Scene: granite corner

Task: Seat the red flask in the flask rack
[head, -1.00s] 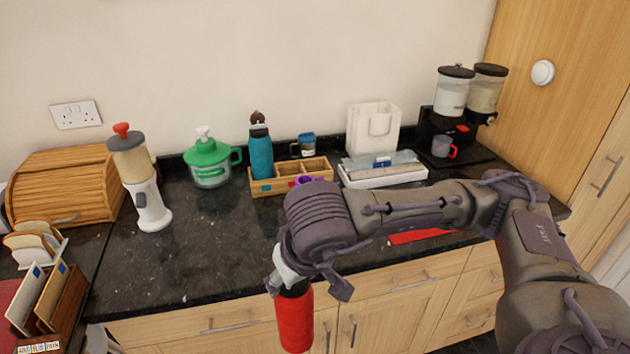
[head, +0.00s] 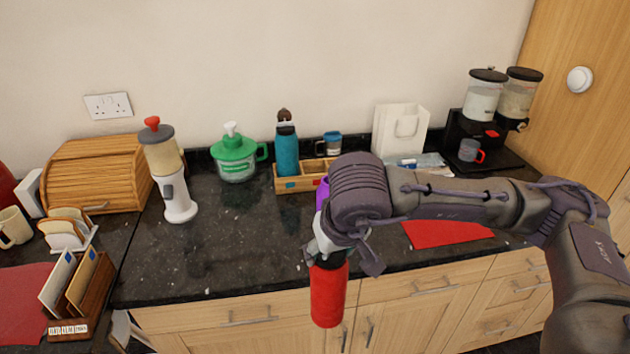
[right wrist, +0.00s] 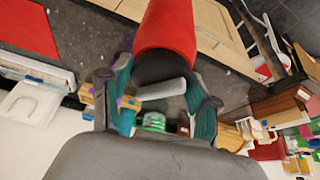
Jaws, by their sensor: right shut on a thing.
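The red flask (head: 328,294) hangs nearly upright from my right gripper (head: 328,250), in front of the counter's front edge. The gripper is shut on its dark top end; the right wrist view also shows the fingers (right wrist: 160,88) on either side of the dark neck below the red body (right wrist: 166,25). The flask rack (head: 291,186) is a low wooden box with compartments near the back of the counter. A blue flask (head: 286,155) stands upright in its left compartment. My left gripper is not in view.
A purple thing (head: 322,192), partly hidden, shows at the rack's front right. A blue mug (head: 331,143) is behind the rack, a green-lidded jar (head: 236,160) to its left. A white dispenser (head: 176,190) stands farther left. The counter (head: 240,235) before the rack is clear.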

